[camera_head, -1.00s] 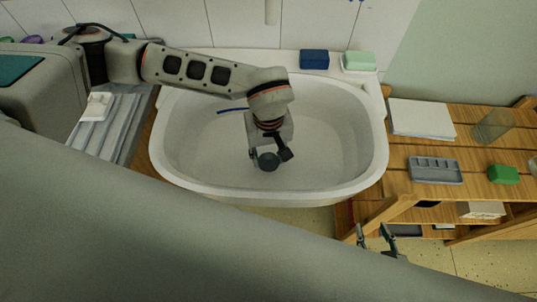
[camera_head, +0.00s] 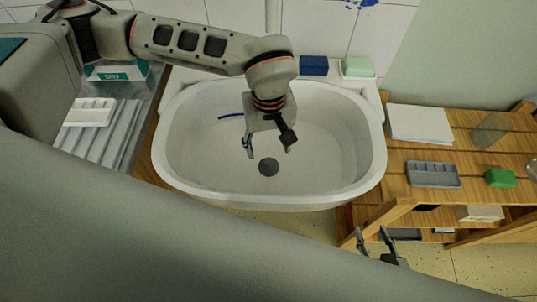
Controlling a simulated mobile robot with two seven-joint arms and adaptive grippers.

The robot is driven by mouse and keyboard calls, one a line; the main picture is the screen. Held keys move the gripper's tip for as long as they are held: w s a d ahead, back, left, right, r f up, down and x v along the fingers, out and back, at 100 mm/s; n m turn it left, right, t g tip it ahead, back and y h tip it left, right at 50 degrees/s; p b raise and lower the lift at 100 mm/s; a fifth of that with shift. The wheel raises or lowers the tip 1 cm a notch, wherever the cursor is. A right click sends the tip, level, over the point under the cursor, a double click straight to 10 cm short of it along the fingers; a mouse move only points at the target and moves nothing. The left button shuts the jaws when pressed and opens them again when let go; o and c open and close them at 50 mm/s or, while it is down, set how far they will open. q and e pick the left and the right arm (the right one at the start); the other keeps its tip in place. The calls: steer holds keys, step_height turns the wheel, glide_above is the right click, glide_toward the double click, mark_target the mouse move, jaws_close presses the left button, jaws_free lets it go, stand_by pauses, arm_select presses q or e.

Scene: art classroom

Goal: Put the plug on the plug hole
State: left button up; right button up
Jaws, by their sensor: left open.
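A dark grey round plug (camera_head: 268,167) lies flat on the floor of the white sink (camera_head: 200,150), near the front middle. No separate plug hole shows; it may be under the plug, and I cannot tell how the plug is seated. My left gripper (camera_head: 269,148) hangs inside the sink just above and behind the plug. Its fingers are spread apart with nothing between them, and it appears clear of the plug. My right gripper (camera_head: 376,240) is low in front of the sink, right of centre, with its two fingers apart and empty.
A blue strip (camera_head: 230,117) lies in the sink. A blue block (camera_head: 314,65) and a green soap dish (camera_head: 358,67) sit on the back rim. The wooden shelf at right holds a grey tray (camera_head: 433,174), a green block (camera_head: 500,178) and paper (camera_head: 420,123).

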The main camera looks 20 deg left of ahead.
mark_target(269, 162)
arm_select(q)
steer(key=shift+r, duration=2.2)
